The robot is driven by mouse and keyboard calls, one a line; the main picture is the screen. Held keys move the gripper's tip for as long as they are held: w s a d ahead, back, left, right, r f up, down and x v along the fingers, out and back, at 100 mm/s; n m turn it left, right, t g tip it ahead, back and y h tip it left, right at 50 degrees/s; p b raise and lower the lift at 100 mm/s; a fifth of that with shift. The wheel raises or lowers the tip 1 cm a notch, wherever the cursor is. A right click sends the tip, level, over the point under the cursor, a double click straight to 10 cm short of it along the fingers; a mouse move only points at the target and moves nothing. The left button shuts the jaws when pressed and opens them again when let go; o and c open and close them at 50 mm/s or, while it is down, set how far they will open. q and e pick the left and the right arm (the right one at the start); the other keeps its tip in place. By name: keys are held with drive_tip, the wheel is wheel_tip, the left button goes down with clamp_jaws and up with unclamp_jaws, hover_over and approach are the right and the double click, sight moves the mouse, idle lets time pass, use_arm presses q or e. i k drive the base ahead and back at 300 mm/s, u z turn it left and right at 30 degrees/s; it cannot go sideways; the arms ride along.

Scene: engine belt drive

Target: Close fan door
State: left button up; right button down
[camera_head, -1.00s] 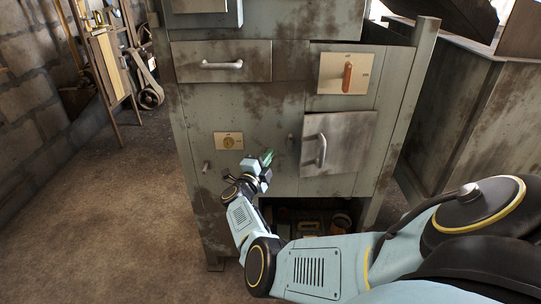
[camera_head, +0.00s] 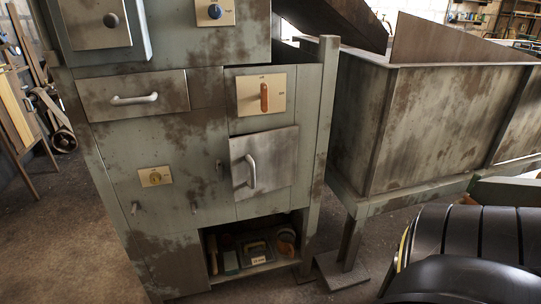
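A grey metal cabinet (camera_head: 190,140) fills the left and middle of the head view. A squarish door (camera_head: 279,160) with a pale upright handle (camera_head: 252,172) is at its lower right and seems to stand slightly proud of the front; I cannot tell if it is latched. Another door (camera_head: 85,27) with a dark round knob (camera_head: 111,20) is at the top left, cut off by the picture edge. No label shows which is the fan door. Neither gripper is in view; part of my own arm shows at the bottom right.
A drawer (camera_head: 105,88), an orange-handled switch (camera_head: 264,97), a blue knob (camera_head: 215,11) and a brass dial (camera_head: 155,177) are on the cabinet. An open lower shelf (camera_head: 244,266) holds several items. A rusty metal bin (camera_head: 435,120) stands at the right. Floor is clear in front.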

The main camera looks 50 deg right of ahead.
sight(261, 163)
drive_tip(key=z, duration=2.5)
drive_tip(key=i, duration=0.45)
drive_tip(key=u, duration=2.35)
